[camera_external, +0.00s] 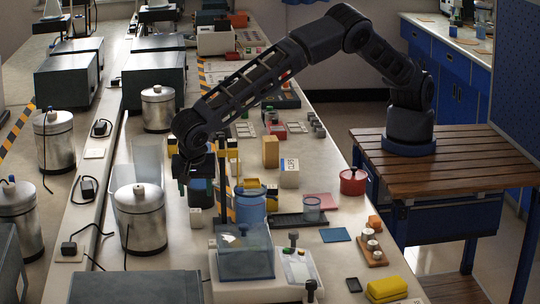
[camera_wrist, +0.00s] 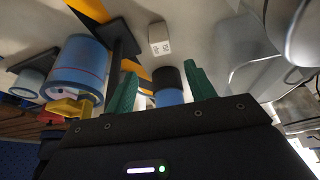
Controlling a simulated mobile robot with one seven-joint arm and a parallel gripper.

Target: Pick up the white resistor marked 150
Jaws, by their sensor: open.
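A small white block (camera_wrist: 159,38) with dark print on one face shows at the top of the wrist view. The print is too small to read surely; it may be the white resistor. What looks like the same white block (camera_external: 195,217) stands on the bench below my gripper in the external view. My gripper (camera_wrist: 163,88) is open, with its green fingers apart. A blue cylinder with a black top (camera_wrist: 168,82) shows between the fingers, apparently not gripped. In the external view my gripper (camera_external: 194,172) hangs above the bench, close to this dark-topped blue cylinder (camera_external: 201,192).
A larger blue jar (camera_external: 250,205) stands right of the block; a blue container (camera_wrist: 78,68) shows left in the wrist view. A dark post (camera_external: 232,175) stands nearby. A metal canister (camera_external: 140,218) and a clear-lidded balance (camera_external: 245,252) crowd the bench.

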